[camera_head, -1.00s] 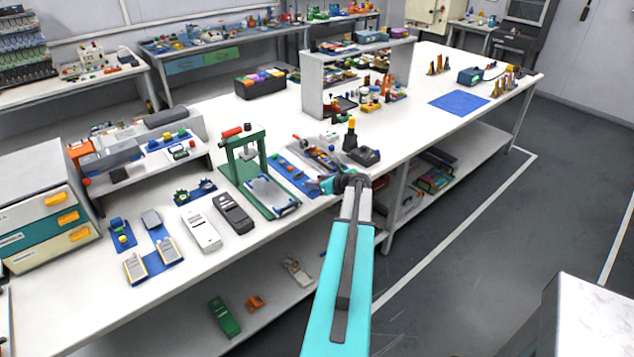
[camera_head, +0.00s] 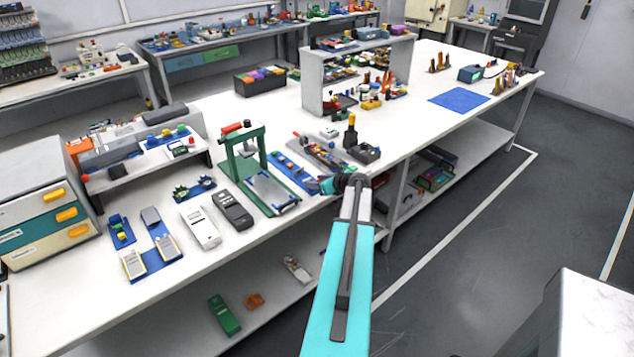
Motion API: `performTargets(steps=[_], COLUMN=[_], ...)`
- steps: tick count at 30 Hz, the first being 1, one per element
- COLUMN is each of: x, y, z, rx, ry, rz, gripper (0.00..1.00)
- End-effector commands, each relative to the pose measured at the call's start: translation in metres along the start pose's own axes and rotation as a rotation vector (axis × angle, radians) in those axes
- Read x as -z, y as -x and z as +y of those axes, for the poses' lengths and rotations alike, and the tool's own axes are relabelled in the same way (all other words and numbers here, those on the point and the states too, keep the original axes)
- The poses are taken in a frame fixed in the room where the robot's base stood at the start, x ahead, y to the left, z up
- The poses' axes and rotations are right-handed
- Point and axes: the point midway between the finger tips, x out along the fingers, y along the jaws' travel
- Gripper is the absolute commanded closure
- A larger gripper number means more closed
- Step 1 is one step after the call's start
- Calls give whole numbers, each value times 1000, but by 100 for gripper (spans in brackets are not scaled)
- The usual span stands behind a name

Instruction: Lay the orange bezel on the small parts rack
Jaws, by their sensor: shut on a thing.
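My gripper (camera_head: 324,186) is at the front edge of the long white bench, beside the grey tray of small parts and the green press. It is small and partly hidden by my wrist. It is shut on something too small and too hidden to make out.
The green press (camera_head: 240,150) stands left of my gripper. A black bottle (camera_head: 350,132) and a dark box (camera_head: 364,153) stand just behind it. Two handheld meters, one white (camera_head: 201,228), lie to the left. A blue mat (camera_head: 459,101) lies at the right, with clear bench before it.

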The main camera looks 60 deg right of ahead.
Motion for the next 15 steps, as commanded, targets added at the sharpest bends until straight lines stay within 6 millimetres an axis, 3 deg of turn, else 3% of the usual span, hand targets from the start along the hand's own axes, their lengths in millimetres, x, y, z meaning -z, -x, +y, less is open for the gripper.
performTargets(steps=[14, 15], x=[7, 7], y=[-4, -4], z=[0, 0], rx=[0, 0], ry=[0, 0], rz=[0, 0], gripper=[91, 56])
